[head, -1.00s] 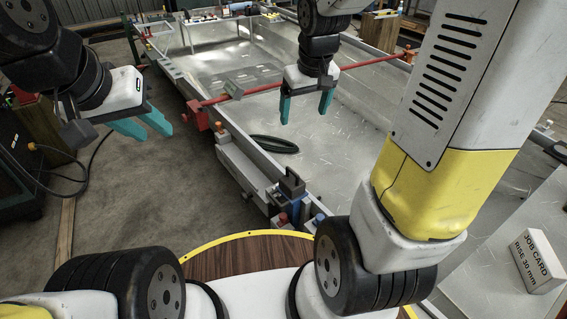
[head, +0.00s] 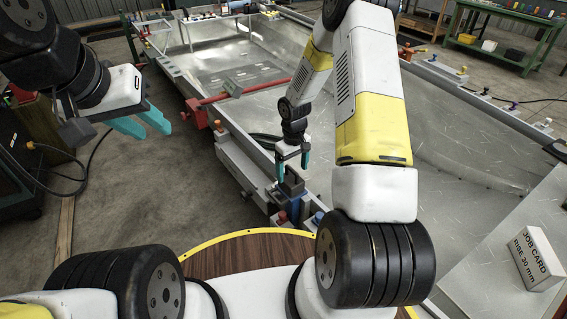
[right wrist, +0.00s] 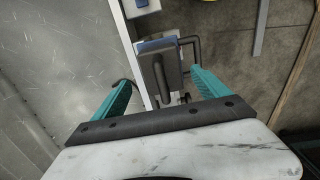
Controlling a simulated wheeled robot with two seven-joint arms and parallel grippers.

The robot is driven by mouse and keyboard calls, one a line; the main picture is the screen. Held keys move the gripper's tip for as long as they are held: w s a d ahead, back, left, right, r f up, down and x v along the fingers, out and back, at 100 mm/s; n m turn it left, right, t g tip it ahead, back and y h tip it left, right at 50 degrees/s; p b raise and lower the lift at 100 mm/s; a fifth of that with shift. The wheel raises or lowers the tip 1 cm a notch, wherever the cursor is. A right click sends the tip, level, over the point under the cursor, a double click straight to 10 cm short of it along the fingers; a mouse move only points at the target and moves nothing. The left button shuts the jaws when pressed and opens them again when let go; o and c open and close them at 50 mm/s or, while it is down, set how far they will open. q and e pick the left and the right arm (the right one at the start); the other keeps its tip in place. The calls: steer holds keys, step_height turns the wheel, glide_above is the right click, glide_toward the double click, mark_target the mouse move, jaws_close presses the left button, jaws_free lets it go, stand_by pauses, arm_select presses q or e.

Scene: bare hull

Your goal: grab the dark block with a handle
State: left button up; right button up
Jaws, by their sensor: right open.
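The dark block with a handle (head: 293,188) stands on the near rim of the metal hull in the head view. In the right wrist view the dark block (right wrist: 158,75) lies between the two fingers, its bent handle (right wrist: 195,48) beside it. My right gripper (head: 293,162) is open, with its teal fingers just above and around the top of the block. I cannot tell whether they touch it. The right gripper also shows in the right wrist view (right wrist: 162,82). My left gripper (head: 156,127) is open and empty over the floor at the left.
A red bar (head: 240,93) with a clamp crosses the hull (head: 450,190). Red and blue knobbed fittings (head: 281,217) sit close to the block on the rim. A white job card (head: 537,258) stands at the right. A green bench (head: 505,40) is at the back.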

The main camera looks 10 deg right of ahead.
mark_target(292, 178)
step_height(292, 178, down, 5)
steer(key=shift+a+f, duration=0.1)
steer(key=shift+f, duration=0.05)
jaws_close()
stand_by(0.4)
